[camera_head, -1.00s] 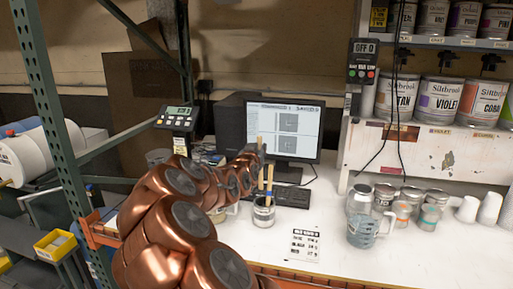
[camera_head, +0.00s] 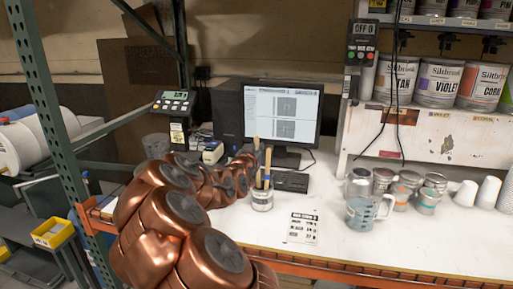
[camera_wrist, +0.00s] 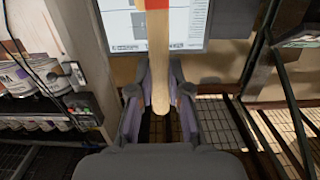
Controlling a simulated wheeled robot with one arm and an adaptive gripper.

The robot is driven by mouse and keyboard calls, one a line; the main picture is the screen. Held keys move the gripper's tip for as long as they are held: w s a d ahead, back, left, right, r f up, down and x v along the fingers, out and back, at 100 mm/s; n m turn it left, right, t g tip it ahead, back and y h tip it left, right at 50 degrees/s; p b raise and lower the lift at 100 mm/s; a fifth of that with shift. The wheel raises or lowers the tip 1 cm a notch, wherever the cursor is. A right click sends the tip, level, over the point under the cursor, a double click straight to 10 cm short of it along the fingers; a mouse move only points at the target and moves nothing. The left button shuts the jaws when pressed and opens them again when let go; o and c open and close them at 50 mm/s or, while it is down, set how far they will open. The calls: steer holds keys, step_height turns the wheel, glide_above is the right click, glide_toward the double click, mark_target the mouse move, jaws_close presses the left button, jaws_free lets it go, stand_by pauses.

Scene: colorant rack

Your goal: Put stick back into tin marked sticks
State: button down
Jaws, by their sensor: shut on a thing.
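My gripper (camera_wrist: 158,98) is shut on a wooden stick (camera_wrist: 159,62) with a red band, which stands out between the two fingers in the wrist view. In the head view, the copper arm reaches toward a small tin (camera_head: 262,203) on the white bench, and the gripper is mostly hidden behind the arm's end links. The tin's label is too small to read. I cannot tell whether the held stick is over the tin or beside it.
A monitor (camera_head: 283,114) and a dark keyboard (camera_head: 292,182) stand behind the tin. A printed card (camera_head: 303,228) lies at its front right. A clear jug (camera_head: 364,213), several small cans and white cups (camera_head: 466,193) stand to the right. A green rack post (camera_head: 42,110) rises at left.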

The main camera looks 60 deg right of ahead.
step_height(320, 180, down, 6)
steer(key=b, duration=0.3)
steer(key=shift+w+d+b, duration=0.15)
steer(key=shift+d+b, duration=0.15)
steer(key=shift+d, duration=0.15)
steer(key=c, duration=1)
jaws_free()
steer(key=shift+c, duration=0.2)
steer(key=shift+a, duration=0.15)
steer(key=v, duration=0.7)
steer(key=shift+a, duration=0.1)
